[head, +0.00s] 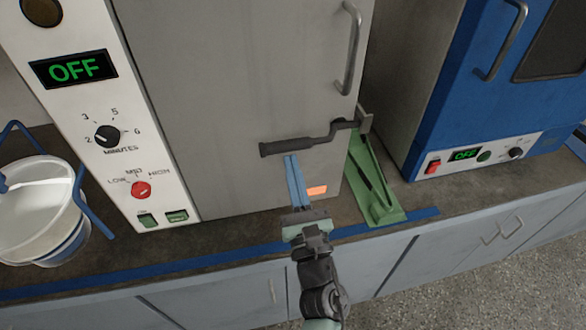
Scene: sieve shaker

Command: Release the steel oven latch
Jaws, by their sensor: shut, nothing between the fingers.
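The steel oven (235,75) has a tall grey door with a vertical bar handle (350,50) at its upper right. Its latch (300,144) is a dark, cranked lever with a thick grip at the left end. It lies roughly level across the lower door, and its right end meets a small bracket at the door's right edge. My gripper (291,158) is shut and empty, with its long blue fingers pointing up the picture. The fingertips are just below the latch's grip. I cannot tell whether they touch it.
A green stand (373,185) is right of the oven. A blue oven (480,90) stands further right. White sieve-like bowls (35,210) with blue handles are at the left. The oven's control panel (95,110) reads OFF. Blue tape (240,250) runs along the counter's front edge.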

